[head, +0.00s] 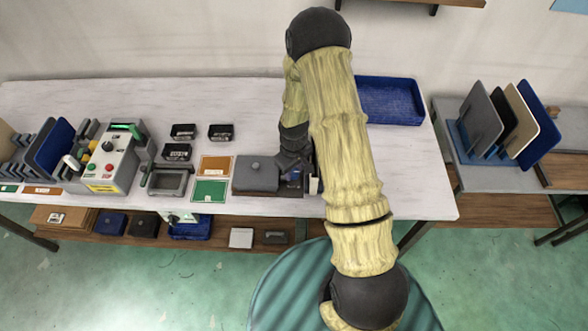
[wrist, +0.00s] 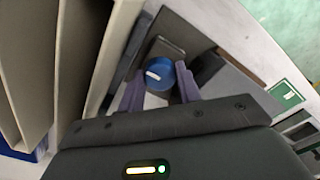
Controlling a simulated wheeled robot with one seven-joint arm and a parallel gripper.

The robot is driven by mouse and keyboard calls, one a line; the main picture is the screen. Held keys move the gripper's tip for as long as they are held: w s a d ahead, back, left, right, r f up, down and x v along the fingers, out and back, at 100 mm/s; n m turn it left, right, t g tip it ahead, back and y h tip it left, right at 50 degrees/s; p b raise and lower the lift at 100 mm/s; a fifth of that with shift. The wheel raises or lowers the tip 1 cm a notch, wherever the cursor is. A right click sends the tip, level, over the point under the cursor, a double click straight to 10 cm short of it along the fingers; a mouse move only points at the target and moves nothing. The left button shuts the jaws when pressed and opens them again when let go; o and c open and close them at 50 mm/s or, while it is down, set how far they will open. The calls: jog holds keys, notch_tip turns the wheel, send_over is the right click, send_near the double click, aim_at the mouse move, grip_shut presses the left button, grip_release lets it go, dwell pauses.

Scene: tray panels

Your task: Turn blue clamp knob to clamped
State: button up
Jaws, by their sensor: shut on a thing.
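The blue clamp knob (wrist: 161,72) is round with a white mark on its face. It shows in the wrist view, on a grey fixture, between the two purple-grey fingers of my gripper (wrist: 162,88). My gripper is shut on the knob. In the head view my gripper (head: 291,166) is low over the table, just right of a grey lidded block (head: 256,174). The knob cannot be made out there, behind my gripper and arm. I cannot tell from the mark whether the knob stands at clamped.
In the head view, a blue tray (head: 391,101) lies behind my arm. A control box (head: 108,160) and small black trays (head: 221,132) stand left. The table's back middle is clear.

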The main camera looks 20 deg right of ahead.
aim_at(294, 171)
jog(key=o, duration=0.7)
notch_tip(294, 171, up, 18)
jog(key=b, duration=0.2)
jog(key=shift+f, duration=0.25)
jog(key=s+r+m+t, duration=0.1)
jog(key=s+r+m, duration=0.1)
jog(key=s, duration=0.5)
jog(key=s+r+m+t, duration=0.1)
jog(key=s+r+m, duration=0.2)
jog(key=s, duration=0.4)
jog(key=shift+s+a+t, duration=0.15)
jog(key=shift+s+t, duration=0.05)
jog(key=shift+t, duration=0.1)
jog(key=shift+r, duration=0.1)
